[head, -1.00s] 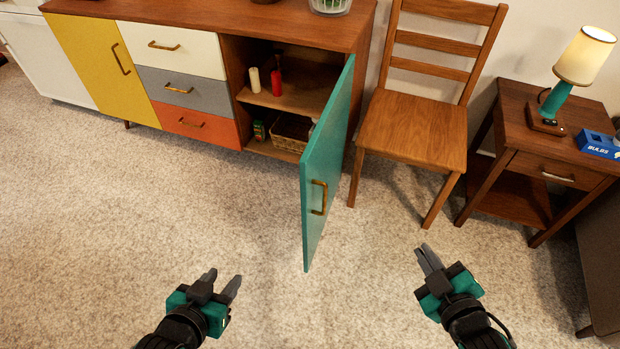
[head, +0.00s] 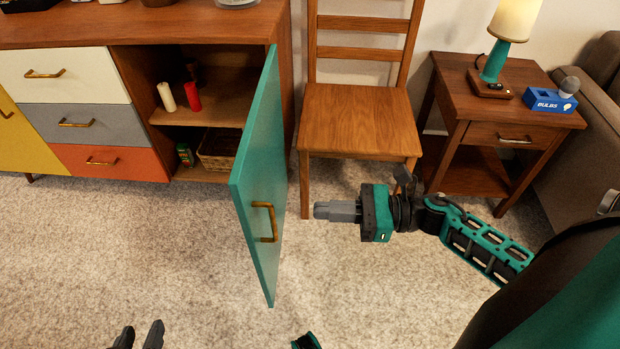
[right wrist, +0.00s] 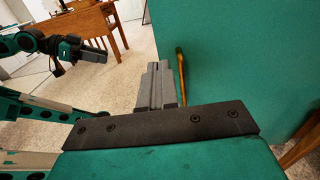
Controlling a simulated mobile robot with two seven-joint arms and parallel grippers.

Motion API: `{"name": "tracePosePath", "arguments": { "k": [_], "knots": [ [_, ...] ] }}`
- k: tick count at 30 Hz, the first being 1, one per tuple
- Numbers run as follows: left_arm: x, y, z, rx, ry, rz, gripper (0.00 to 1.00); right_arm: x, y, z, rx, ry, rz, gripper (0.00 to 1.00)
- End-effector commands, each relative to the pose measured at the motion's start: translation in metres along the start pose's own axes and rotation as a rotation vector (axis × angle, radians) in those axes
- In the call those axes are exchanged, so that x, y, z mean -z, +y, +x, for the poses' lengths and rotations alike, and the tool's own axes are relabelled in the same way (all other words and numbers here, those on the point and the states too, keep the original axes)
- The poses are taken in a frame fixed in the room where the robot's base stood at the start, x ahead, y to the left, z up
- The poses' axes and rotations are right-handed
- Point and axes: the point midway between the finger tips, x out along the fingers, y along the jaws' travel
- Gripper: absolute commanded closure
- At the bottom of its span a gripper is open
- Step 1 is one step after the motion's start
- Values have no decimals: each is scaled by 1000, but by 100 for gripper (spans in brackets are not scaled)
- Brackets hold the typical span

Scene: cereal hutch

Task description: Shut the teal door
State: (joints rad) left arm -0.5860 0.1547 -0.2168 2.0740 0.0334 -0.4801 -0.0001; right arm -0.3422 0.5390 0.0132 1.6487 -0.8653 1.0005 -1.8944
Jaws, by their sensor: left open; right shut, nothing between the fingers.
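The teal door (head: 250,160) stands wide open on the right side of the wooden cabinet, swung out toward me. Its brass handle (head: 264,222) is on the door's outer face, toward the chair side. My right gripper (head: 318,211) is shut and empty, to the right of the handle, its fingers pointing left at the door. In the right wrist view my shut fingers (right wrist: 158,84) appear beside the handle (right wrist: 182,76) and the door's teal face (right wrist: 225,50); contact cannot be told. My left gripper (head: 138,337) is open at the bottom edge, left of the door.
The open compartment holds a white candle (head: 167,97), a red bottle (head: 193,96), a small green box (head: 185,154) and a basket (head: 217,149). A wooden chair (head: 358,118) stands close right of the door. A side table (head: 508,125) is further right. Carpet left of the door is clear.

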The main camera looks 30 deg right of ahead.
Motion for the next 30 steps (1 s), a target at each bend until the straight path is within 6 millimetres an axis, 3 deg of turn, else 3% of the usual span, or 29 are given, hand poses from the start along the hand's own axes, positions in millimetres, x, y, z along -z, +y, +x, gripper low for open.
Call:
{"name": "tracePosePath", "arguments": {
  "k": [9,15,21,30],
  "knots": [
    [-5,0,-1,0,-8,-1,58,-2,-1,70,1,-6,2,100],
    [-6,0,-1,0,-11,-2,58,-2,0,102,1,-4,3,100],
    [-6,0,-1,1,-11,-3,58,-1,0,117,2,-2,5,100],
    [-6,1,0,2,-9,-11,58,-1,0,119,2,-2,6,100]
  ]
}}
